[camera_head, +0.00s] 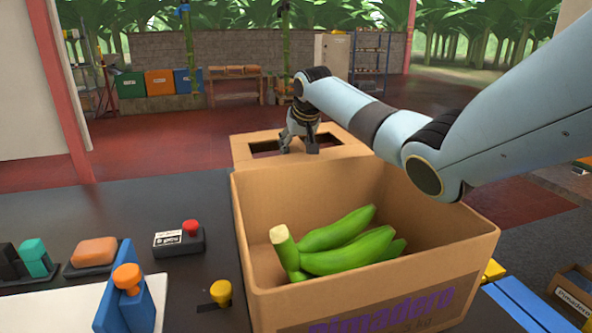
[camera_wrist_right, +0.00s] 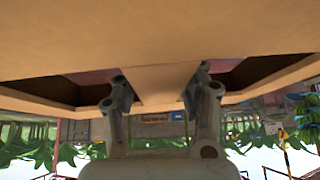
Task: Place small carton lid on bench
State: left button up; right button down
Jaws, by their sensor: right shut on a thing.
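A brown cardboard lid (camera_head: 351,148) with dark cut-out openings shows just beyond the open carton. My right gripper (camera_head: 299,146) reaches down onto it from above and is shut on it. In the right wrist view the cardboard of the lid (camera_wrist_right: 160,35) fills the top. There my right gripper's fingers (camera_wrist_right: 160,88) are on either side of the strip between two openings. I cannot tell whether the lid touches the carton or anything below. The dark bench top (camera_head: 150,205) lies at the left and in front. My left gripper is not in view.
The open carton (camera_head: 262,190) holds green bananas (camera_head: 350,250). At left on the bench are a red-button box (camera_head: 180,239), an orange sponge-like block (camera_head: 94,252), a blue holder (camera_head: 112,305) and a yellow knob (camera_head: 221,292). The bench's back left is bare.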

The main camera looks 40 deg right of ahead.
aim_at(296, 155)
notch_tip(296, 155, down, 4)
jog(key=shift+f, duration=0.2)
jog(key=c, duration=0.7)
grip_release()
jog(key=shift+c, duration=0.2)
jog(key=p+v, duration=1.1)
jog(key=p, duration=0.5)
jog(key=shift+w+r, duration=0.1)
jog(key=shift+r, duration=0.05)
jog(key=shift+s+a+r+p, duration=0.15)
jog(key=shift+s+r+p, duration=0.2)
jog(key=shift+p, duration=0.7)
